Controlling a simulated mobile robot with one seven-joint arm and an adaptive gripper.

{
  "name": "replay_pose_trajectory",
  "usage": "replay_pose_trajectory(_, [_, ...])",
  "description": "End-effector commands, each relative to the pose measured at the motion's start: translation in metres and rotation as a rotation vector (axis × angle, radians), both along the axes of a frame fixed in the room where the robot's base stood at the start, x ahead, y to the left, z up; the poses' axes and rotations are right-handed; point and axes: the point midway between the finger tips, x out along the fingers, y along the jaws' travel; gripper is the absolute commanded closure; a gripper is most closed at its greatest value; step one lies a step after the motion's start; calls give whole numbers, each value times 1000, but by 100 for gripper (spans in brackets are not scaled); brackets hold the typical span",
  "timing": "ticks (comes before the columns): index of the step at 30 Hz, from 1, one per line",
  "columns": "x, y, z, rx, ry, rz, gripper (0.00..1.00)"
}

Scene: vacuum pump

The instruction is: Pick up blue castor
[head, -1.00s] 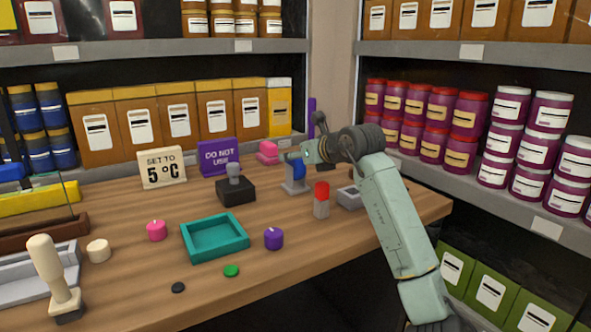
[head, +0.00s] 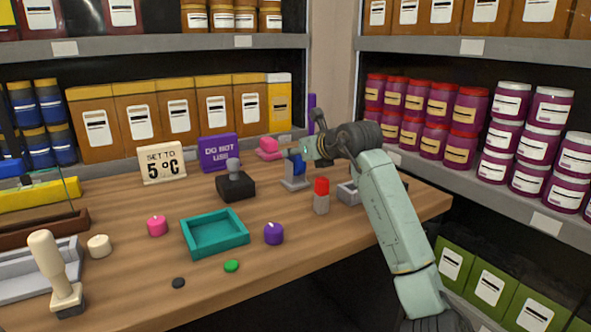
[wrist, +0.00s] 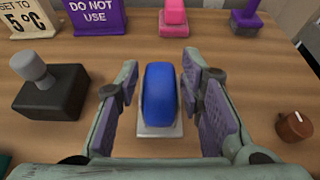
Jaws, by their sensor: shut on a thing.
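The blue castor (wrist: 160,90) stands upright on a light grey base (wrist: 160,131) in the middle of the wrist view. In the head view the blue castor (head: 298,168) shows partly behind my gripper (head: 303,152), toward the back right of the wooden table. In the wrist view my gripper (wrist: 160,76) has one finger on each side of the castor and is shut on it. The castor's grey base still appears to be at the tabletop. The exact finger contact is hard to see.
A black block with a grey knob (head: 235,185) stands left of the castor. A red-topped grey piece (head: 321,197) is in front, and a pink piece (head: 268,148) behind. A teal tray (head: 246,240) sits nearer the front. Shelves of purple jars (head: 468,122) stand to the right.

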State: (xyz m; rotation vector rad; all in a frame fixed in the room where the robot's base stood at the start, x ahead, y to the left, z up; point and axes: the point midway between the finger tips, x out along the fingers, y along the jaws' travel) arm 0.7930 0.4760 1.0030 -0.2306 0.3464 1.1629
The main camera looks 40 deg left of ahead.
Motion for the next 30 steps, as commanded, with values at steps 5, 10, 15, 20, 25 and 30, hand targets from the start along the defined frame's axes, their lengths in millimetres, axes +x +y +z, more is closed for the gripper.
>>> replay_pose_trajectory(5, [0, 0, 0, 0, 0, 1, 98])
replay_pose_trajectory(10, [0, 0, 0, 0, 0, 1, 100])
replay_pose_trajectory(15, [-1, 0, 0, 0, 0, 1, 100])
replay_pose_trajectory(20, [-1, 0, 2, 3, -2, 1, 100])
replay_pose_trajectory(25, [-1, 0, 2, 3, -2, 1, 100])
replay_pose_trajectory(30, [0, 0, 8, 2, -4, 0, 100])
